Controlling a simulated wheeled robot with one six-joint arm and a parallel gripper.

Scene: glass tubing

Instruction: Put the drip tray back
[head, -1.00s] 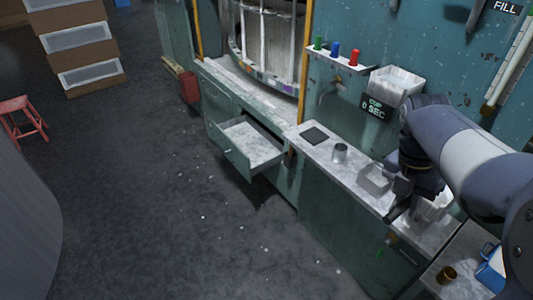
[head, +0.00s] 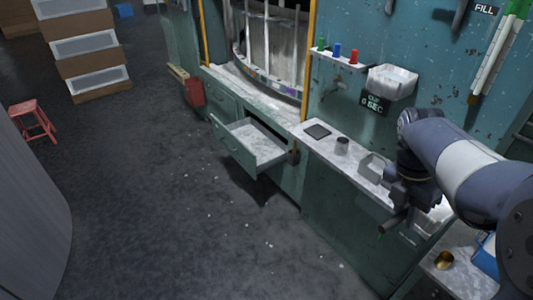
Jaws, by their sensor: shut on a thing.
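A shallow pale-floored tray or drawer (head: 258,146) with a green front sticks out of the low green cabinet below the barred window. I cannot tell whether it is the drip tray. My gripper (head: 392,226) is at the right, over the front edge of the worktop and well apart from that drawer. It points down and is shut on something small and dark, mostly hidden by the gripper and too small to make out. A small green spot shows just below the fingers.
The worktop (head: 325,147) holds a dark square pad (head: 317,131), a metal cup (head: 342,146) and a grey open box (head: 373,167). A brass cup (head: 443,260) stands at the lower right. A red stool (head: 33,120) is far left. The floor between is clear apart from small pale bits.

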